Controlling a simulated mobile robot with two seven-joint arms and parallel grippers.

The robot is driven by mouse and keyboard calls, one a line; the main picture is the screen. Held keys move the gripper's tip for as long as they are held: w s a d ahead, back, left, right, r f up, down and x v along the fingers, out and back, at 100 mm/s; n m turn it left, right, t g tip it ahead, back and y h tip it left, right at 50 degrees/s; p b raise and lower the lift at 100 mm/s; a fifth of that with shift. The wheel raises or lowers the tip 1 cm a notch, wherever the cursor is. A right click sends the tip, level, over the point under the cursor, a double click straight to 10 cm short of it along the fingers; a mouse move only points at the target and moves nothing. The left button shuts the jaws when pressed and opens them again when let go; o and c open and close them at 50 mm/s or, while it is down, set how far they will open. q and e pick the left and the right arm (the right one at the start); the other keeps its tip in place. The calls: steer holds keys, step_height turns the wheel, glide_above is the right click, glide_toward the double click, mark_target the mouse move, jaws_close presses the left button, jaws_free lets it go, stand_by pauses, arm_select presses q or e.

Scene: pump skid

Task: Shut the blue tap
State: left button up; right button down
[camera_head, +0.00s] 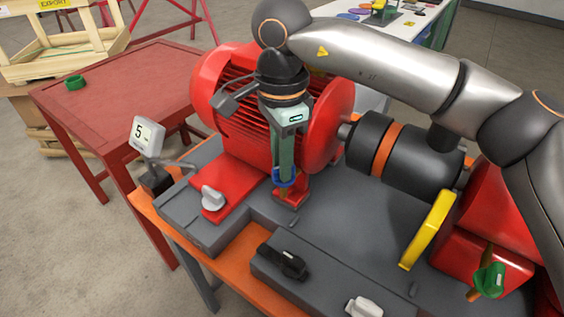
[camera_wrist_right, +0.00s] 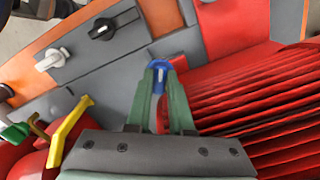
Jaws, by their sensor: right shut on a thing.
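The blue tap (camera_head: 286,178) is on the skid, in front of the red motor. In the wrist view the blue tap (camera_wrist_right: 158,76) shows between the tips of my right gripper (camera_wrist_right: 160,82). My right gripper (camera_head: 284,172) points down from above and its green fingers are shut on the tap's blue handle. The fingers hide part of the handle, and I cannot tell how far it is turned. My left gripper is not in view.
A white knob (camera_head: 213,197), a black knob (camera_head: 283,262) and another white knob (camera_head: 363,307) are nearby. A yellow lever (camera_head: 428,229) and green tap (camera_head: 489,280) stand right. The red motor (camera_head: 223,85) is close behind my gripper. A gauge (camera_head: 147,135) stands left.

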steer(key=m+b, duration=0.1)
steer(key=m, duration=0.5)
steer(key=shift+w, duration=0.15)
steer(key=m+b, duration=0.1)
steer(key=m, duration=0.5)
steer(key=shift+w, duration=0.1)
steer(key=shift+r, duration=0.1)
stand_by(0.4)
steer(key=c, duration=0.8)
jaws_free()
